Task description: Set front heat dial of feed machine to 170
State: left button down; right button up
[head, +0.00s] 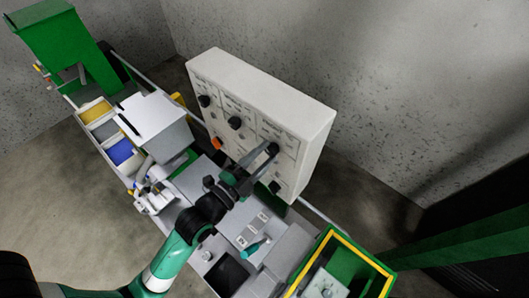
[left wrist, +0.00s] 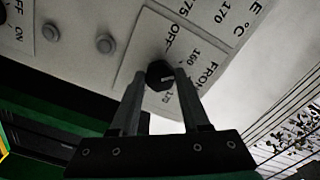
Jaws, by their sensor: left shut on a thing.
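The white control box (head: 262,98) of the feed machine stands in the middle of the head view, with several black dials on its face. My left gripper (head: 262,158) reaches up to the dial on the right of the upper row. In the left wrist view this black dial (left wrist: 160,74) sits between the two fingertips, and my left gripper (left wrist: 170,84) is shut on it. Labels beside it read OFF, 160, FRONT and 175. A pale mark shows on the dial's face; the exact value it points to cannot be told. My right gripper is not in view.
Other dials (head: 235,122) and an orange knob (head: 216,143) are on the same panel. A lower dial (head: 275,187) is close to my gripper. Bins with yellow and blue contents (head: 121,151) lie left. A yellow-edged green hopper (head: 340,262) stands at lower right.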

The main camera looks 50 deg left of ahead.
pick_arm(q)
jog(key=m+p, duration=0.1)
jog(key=m, duration=0.3)
jog(key=shift+r+m, duration=0.1)
jog(key=shift+m, duration=0.2)
jog(key=m, duration=0.4)
jog(key=shift+m+p, duration=0.3)
jog(key=m, duration=0.4)
jog(key=shift+m+p, duration=0.3)
jog(key=shift+p, duration=0.1)
jog(key=shift+m+p, duration=0.35)
jog(key=shift+m, duration=1.85)
jog(key=shift+c, duration=1.9)
grip_release()
jog(key=shift+s, duration=0.1)
